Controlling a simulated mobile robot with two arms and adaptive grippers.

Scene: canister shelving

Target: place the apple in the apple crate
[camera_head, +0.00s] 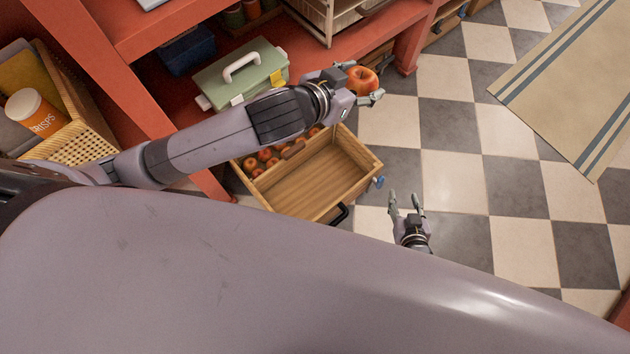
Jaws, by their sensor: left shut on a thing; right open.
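A red-orange apple (361,79) is in my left gripper (368,86), which is shut on it. The gripper holds it to the upper right of the wooden apple crate (360,165), outside its rim in this view. The crate looks like an open wooden box or drawer, with several apples (262,160) at its left end and a bare floor to the right. My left forearm hides part of the crate's far left side. My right gripper (406,200) is open and empty, over the floor right of the crate.
A red shelf (150,30) holds a green toolbox with a white handle (240,75) and a blue bin (187,50). A wicker basket (85,140) with a crisps can (35,112) is at left. A striped rug (570,85) lies right on open checkered floor.

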